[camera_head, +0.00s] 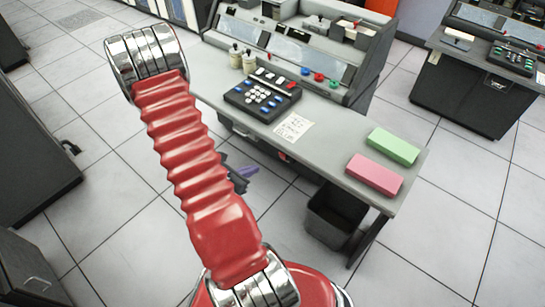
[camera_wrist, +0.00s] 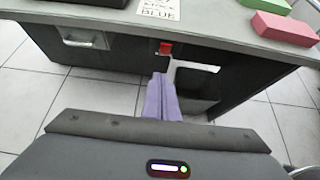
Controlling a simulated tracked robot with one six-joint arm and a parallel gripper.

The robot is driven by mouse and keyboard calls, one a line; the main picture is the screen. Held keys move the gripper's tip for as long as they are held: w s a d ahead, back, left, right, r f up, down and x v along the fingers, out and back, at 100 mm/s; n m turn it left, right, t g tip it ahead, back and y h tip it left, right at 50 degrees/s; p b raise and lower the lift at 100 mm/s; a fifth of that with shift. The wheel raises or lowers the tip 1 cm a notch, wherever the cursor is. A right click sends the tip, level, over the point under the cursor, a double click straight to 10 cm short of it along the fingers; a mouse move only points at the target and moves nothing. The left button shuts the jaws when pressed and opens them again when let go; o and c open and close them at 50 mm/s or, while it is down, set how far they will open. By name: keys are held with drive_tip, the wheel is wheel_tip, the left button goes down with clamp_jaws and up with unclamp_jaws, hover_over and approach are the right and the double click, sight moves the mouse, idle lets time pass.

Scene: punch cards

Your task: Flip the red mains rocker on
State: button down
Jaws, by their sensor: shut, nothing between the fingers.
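The red mains rocker (camera_wrist: 165,48) shows in the wrist view as a small red block on a dark mount, just under the front edge of the grey desk. In the head view it is a small red spot (camera_head: 283,156) below the desk edge. Which way it is tipped is too small to tell. My gripper (camera_wrist: 160,77) has purple fingers, shut together and empty, pointing toward the rocker. Its tips appear just below the rocker in the wrist view; I cannot tell the gap. In the head view the gripper (camera_head: 247,171) is partly hidden behind my red arm.
The grey desk (camera_head: 335,145) bears a keypad (camera_head: 262,95), a note (camera_head: 293,127), a green block (camera_head: 393,146) and a pink block (camera_head: 374,175). A dark bin (camera_head: 334,218) stands under its right end. A cabinet (camera_wrist: 85,42) is left of the rocker. Open tiled floor lies in front.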

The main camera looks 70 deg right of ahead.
approach(280, 154)
drive_tip(key=s+d+f, duration=0.1)
drive_tip(key=d+f, duration=0.2)
drive_tip(key=f, duration=0.1)
drive_tip(key=shift+s+d+r, duration=0.2)
drive_tip(key=shift+s+d, duration=0.05)
drive_tip(key=shift+d, duration=0.45)
drive_tip(key=shift+s, duration=0.1)
